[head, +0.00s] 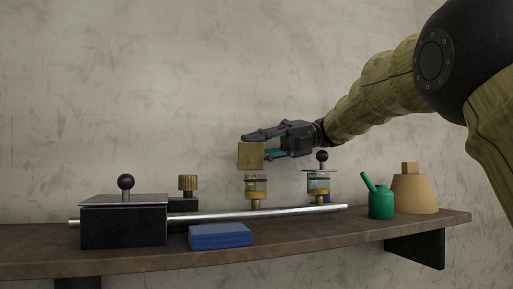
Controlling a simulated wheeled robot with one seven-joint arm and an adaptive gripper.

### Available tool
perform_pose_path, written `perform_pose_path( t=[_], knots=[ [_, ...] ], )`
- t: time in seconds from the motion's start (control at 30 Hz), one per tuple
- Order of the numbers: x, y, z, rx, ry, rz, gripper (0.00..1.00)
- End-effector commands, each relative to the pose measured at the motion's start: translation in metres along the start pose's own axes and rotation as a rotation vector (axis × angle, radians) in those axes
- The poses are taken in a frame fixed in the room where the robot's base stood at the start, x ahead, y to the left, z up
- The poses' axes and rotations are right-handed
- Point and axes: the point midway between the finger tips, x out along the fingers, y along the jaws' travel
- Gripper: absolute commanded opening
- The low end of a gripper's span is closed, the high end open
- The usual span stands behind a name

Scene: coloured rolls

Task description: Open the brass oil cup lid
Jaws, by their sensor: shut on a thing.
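A square brass lid (250,156) stands on edge, its flat face toward the camera. It is directly above a small oil cup (256,187) with a clear glass body and brass base. The lid's lower edge is at or just above the cup's rim; I cannot tell whether they are joined. My gripper (263,146) comes in from the right and is shut on the lid, with one dark finger along its top and the other behind its right side. The fingers partly hide their contact with the lid.
A second cup (318,185) with a flat lid and black knob stands close on the right. A steel rod (215,216) runs along the shelf (330,235). A black box (123,226), blue block (220,236), green oil can (381,204) and tan cone (412,195) also stand there.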

Motion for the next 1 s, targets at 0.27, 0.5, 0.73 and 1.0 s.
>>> perform_pose_path(
  t=[0.27,0.5,0.73,1.0],
  knots=[
    [0.0,0.001,0.0,0.004,0.001,0.0,0.0],
    [0.0,0.0,0.0,0.003,0.001,0.0,0.46],
    [0.0,0.0,0.0,0.003,0.001,0.0,0.46],
    [-0.01,0.0,0.001,0.003,0.001,0.001,0.46]
  ],
)
